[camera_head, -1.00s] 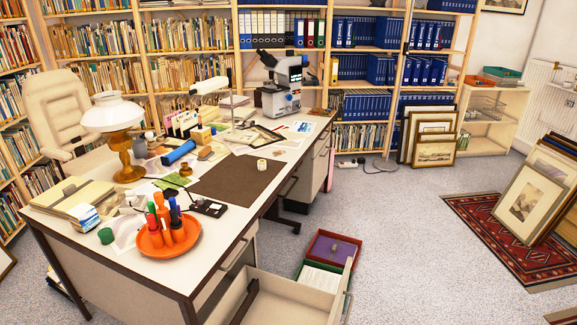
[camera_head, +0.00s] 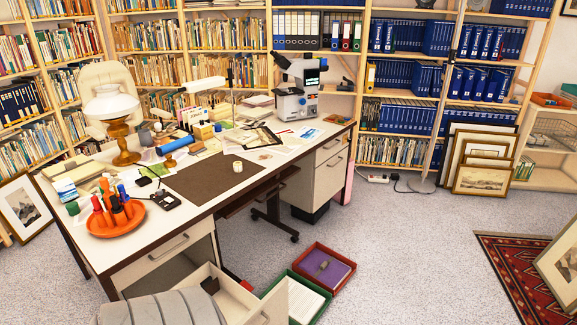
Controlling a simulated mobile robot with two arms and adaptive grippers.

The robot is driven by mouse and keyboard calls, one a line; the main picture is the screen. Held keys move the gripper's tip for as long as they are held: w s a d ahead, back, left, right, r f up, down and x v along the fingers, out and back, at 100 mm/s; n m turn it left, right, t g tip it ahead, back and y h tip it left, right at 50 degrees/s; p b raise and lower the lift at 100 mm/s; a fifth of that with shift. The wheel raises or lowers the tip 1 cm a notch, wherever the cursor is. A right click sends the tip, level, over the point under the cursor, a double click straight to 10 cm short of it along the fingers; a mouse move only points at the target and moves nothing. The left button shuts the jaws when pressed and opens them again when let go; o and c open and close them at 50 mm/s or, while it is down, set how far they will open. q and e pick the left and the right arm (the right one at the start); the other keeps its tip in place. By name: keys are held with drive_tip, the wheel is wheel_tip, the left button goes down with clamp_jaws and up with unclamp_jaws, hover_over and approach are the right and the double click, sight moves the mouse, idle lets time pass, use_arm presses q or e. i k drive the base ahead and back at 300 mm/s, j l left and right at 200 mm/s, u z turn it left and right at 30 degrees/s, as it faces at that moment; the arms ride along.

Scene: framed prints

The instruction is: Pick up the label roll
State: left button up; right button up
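A small cream-white roll (camera_head: 238,166), which looks like the label roll, stands on the brown desk mat (camera_head: 205,183) near its right end. The mat lies on the white desk top, close to the front edge. Nothing covers the roll. Neither of my grippers is in view. A grey ribbed rounded part shows at the bottom edge, and I cannot tell for sure what it is.
An orange dish (camera_head: 118,220) with pens, a small black device (camera_head: 166,200), a blue cylinder (camera_head: 175,146) and a microscope (camera_head: 297,90) stand on the desk. An open drawer (camera_head: 228,290) juts out in front. Trays (camera_head: 323,268) lie on the floor.

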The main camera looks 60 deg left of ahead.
sight(237, 165)
drive_tip(key=i+u, duration=0.3)
drive_tip(key=i+l+u, duration=0.3)
drive_tip(key=i, duration=0.15)
drive_tip(key=i+l+u, duration=0.1)
drive_tip(key=i+u, duration=0.45)
drive_tip(key=u, duration=0.25)
drive_tip(key=i+l+u, duration=0.1)
drive_tip(key=u, duration=0.35)
drive_tip(key=i+l+u, duration=0.2)
drive_tip(key=i+u, duration=0.15)
drive_tip(key=u, duration=0.15)
drive_tip(key=i+l+u, duration=0.15)
drive_tip(key=u, duration=0.35)
drive_tip(key=l, duration=0.1)
